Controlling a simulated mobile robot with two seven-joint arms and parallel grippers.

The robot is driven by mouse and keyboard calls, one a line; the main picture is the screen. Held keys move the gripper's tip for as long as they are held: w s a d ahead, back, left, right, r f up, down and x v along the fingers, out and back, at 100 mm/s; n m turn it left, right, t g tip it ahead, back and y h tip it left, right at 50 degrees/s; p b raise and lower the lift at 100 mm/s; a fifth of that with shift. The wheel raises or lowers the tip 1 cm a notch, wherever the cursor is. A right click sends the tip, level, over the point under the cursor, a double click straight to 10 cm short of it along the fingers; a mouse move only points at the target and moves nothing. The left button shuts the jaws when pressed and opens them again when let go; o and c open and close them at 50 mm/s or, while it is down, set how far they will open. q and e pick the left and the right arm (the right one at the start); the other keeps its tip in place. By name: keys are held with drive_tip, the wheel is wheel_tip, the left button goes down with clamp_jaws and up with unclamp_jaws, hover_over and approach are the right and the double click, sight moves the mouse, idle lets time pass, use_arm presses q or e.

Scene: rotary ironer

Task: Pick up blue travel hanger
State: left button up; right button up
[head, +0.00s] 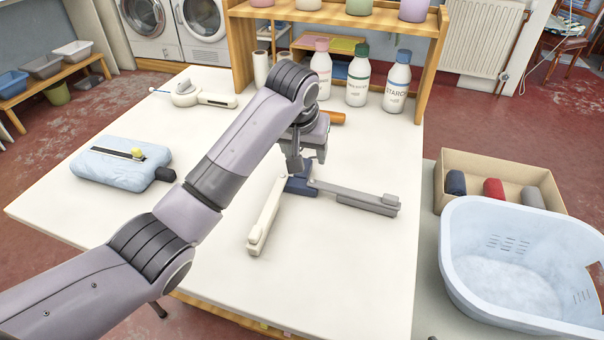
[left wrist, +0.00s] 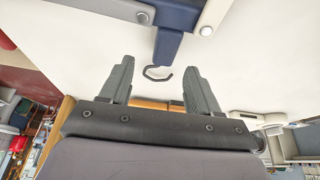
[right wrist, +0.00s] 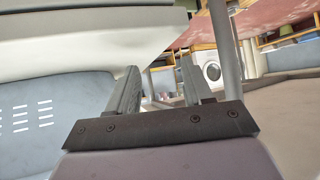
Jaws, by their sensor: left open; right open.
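The travel hanger (head: 299,186) lies on the white table with a dark blue middle, one white arm and one grey arm spread apart. In the left wrist view its blue middle (left wrist: 178,17) is at the top, and its dark hook (left wrist: 158,74) shows between my fingertips. My left gripper (head: 293,165) is over the hanger's middle, partly hidden by its own wrist; its fingers (left wrist: 158,66) are open and apart from the hook in the picture. My right gripper (right wrist: 160,68) is open and empty beside the blue laundry basket (right wrist: 28,120); it is not in the head view.
The light blue basket (head: 512,262) and a cardboard box (head: 500,164) with rolled cloths stand right of the table (head: 350,275). Bottles (head: 358,78) and a wooden shelf (head: 437,50) stand at the back. A pale blue padded item (head: 110,160) lies at the left. The table's front is clear.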

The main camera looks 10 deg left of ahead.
sight(305, 162)
use_arm(q)
drive_tip(key=shift+a+x, duration=0.2)
drive_tip(key=shift+x, duration=2.05)
drive_tip(key=c, duration=0.8)
wheel_tip(305, 162, up, 10)
drive_tip(key=shift+r, duration=0.1)
wheel_tip(305, 162, down, 7)
drive_tip(key=shift+f, duration=0.1)
